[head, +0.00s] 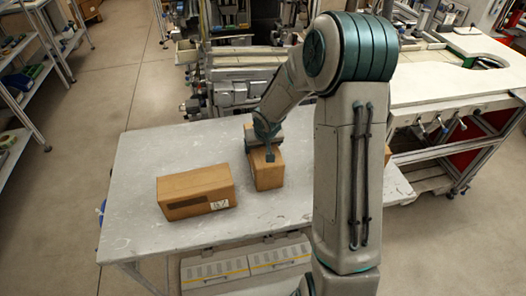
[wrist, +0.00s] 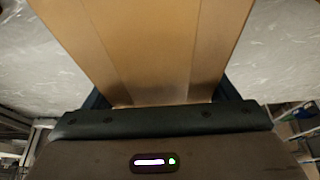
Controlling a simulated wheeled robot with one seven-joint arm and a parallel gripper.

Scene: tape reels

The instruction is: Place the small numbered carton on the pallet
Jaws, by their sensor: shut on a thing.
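My gripper (head: 269,150) is shut on a brown carton (head: 269,178) over the white-grey table (head: 135,170). In the wrist view the same carton (wrist: 150,45) fills the space between the jaws. No number shows on its visible faces. I cannot tell whether its underside touches the table. A longer carton (head: 190,188) with a dark strip and a white numbered label lies to its left, apart from it. A part of another brown carton (head: 387,155) shows to the right behind my arm. I cannot make out a pallet for certain; my arm hides part of the right side.
The table's left and back left are bare.

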